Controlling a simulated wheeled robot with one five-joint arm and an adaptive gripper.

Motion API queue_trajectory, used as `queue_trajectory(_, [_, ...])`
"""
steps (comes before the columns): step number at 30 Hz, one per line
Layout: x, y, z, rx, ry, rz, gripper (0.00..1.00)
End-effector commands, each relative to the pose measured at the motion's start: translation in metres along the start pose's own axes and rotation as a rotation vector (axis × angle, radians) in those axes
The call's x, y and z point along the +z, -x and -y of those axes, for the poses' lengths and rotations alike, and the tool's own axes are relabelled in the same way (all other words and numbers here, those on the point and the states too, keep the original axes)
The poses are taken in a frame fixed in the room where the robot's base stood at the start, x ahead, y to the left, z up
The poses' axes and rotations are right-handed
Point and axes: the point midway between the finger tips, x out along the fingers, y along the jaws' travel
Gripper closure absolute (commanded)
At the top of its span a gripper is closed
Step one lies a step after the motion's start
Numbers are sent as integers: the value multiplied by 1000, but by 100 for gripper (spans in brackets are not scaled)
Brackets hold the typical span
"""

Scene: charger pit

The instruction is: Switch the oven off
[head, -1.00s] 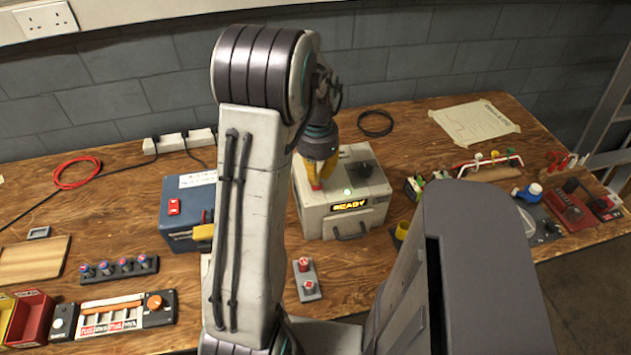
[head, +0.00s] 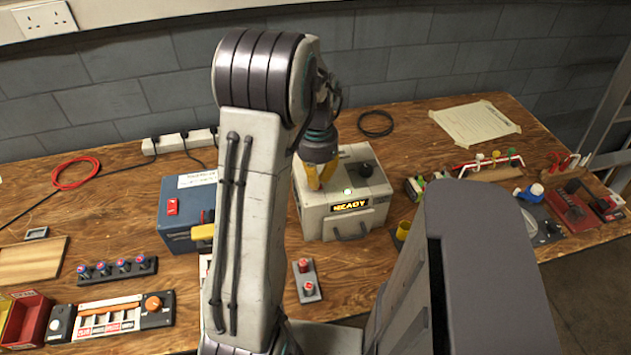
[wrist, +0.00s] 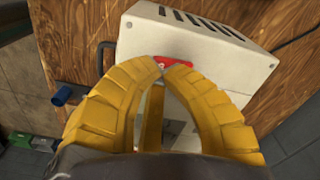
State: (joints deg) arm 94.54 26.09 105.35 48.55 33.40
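I see nothing held.
A blue box (head: 180,230) with a red switch (head: 173,207) stands left of the oven. A small grey plate with red buttons (head: 307,280) lies in front. A rail rack (head: 490,163) is on the right. My arm hides part of the bench.

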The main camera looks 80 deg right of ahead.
Motion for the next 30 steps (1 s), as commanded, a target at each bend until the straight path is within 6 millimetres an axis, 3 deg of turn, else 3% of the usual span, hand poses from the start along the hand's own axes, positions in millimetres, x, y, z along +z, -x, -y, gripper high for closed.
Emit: queue_trajectory(30, [0, -14, 0, 0, 0, 1, 100])
